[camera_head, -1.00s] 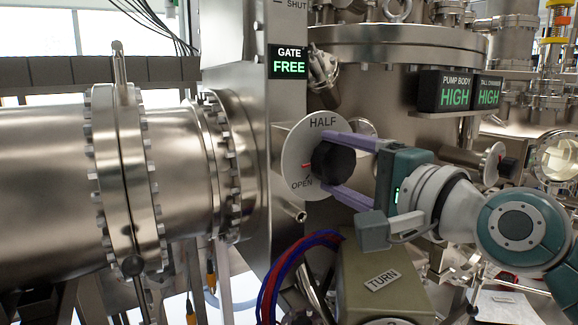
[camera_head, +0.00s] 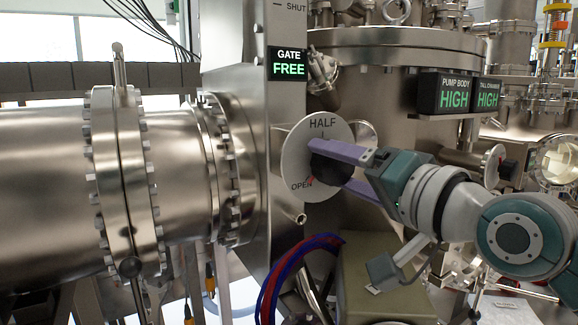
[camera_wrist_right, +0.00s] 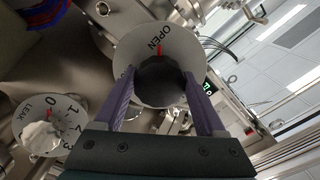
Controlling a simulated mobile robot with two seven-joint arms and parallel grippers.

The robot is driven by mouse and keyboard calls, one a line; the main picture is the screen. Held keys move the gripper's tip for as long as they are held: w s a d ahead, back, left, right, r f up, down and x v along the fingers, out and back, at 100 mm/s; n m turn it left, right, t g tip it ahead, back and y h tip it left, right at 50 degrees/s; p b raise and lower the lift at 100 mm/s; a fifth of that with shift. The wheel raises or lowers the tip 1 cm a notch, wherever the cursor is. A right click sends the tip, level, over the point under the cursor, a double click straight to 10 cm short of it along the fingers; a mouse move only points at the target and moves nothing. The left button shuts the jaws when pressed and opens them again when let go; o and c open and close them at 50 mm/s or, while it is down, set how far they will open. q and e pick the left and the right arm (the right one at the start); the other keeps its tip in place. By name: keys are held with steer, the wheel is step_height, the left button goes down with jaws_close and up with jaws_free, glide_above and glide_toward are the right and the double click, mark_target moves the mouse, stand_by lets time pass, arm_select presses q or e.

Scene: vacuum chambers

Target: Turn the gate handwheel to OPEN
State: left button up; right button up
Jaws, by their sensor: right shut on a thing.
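The gate handwheel is a black knob (camera_head: 328,170) on a round pale dial plate (camera_head: 297,152) marked HALF and OPEN. Its red pointer is at the OPEN mark in the head view, and the wrist view also shows the red pointer just beside the word OPEN on the dial (camera_wrist_right: 150,46). My right gripper (camera_head: 322,164) is shut on the knob with its purple fingers on either side, rolled relative to the dial. The knob (camera_wrist_right: 162,82) sits between the fingers in the wrist view. The gate display (camera_head: 289,69) reads FREE. My left gripper is not in view.
Red and blue hoses (camera_head: 275,275) and a beige box (camera_head: 365,255) lie below my right arm. PUMP BODY HIGH display (camera_head: 453,94) is behind. A LEAK dial (camera_wrist_right: 50,125) shows in the wrist view.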

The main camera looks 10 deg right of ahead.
stand_by(0.4)
steer(key=o, duration=1.3)
steer(key=b+v, duration=0.3)
steer(key=v, duration=0.7)
